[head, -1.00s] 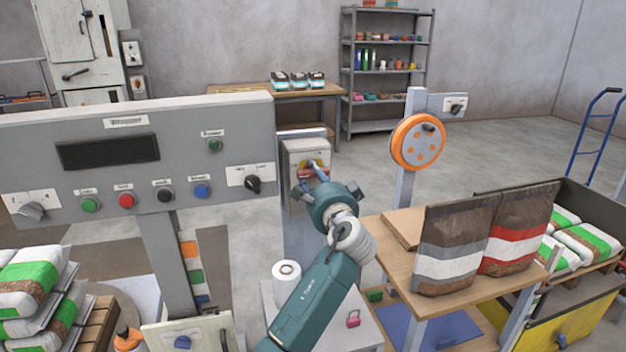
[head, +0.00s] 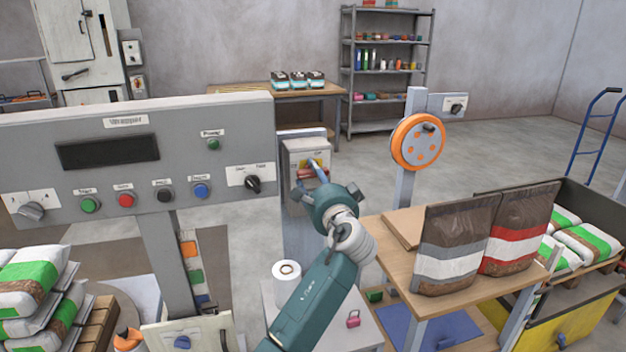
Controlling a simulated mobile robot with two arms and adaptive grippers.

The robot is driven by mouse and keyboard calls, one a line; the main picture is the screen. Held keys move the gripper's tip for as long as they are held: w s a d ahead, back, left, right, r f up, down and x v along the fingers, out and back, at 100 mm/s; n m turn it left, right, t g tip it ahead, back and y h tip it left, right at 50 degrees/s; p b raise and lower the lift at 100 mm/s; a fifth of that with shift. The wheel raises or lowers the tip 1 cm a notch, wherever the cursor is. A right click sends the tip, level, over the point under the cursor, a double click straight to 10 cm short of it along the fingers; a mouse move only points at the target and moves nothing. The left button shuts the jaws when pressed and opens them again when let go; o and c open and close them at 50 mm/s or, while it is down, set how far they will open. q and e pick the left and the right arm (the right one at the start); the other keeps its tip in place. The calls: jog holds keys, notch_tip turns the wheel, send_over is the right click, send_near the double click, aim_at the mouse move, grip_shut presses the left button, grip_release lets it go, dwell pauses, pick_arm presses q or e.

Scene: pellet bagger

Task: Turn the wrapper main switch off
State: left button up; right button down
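The wrapper main switch is on a grey box (head: 297,150) behind the right end of the wrapper panel. Its face shows a yellow plate and a bit of red (head: 305,173). Whether the fingers are open or shut does not show. My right gripper is not in view.
The wrapper panel (head: 105,120) with buttons and selector knobs stands at left. A white roll (head: 287,285) and a pink padlock (head: 353,319) are on the low cabinet below my arm. Bags (head: 452,247) stand on the wooden table at right, close to the arm.

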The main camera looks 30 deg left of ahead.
pick_arm(q)
jog(key=v, duration=1.2)
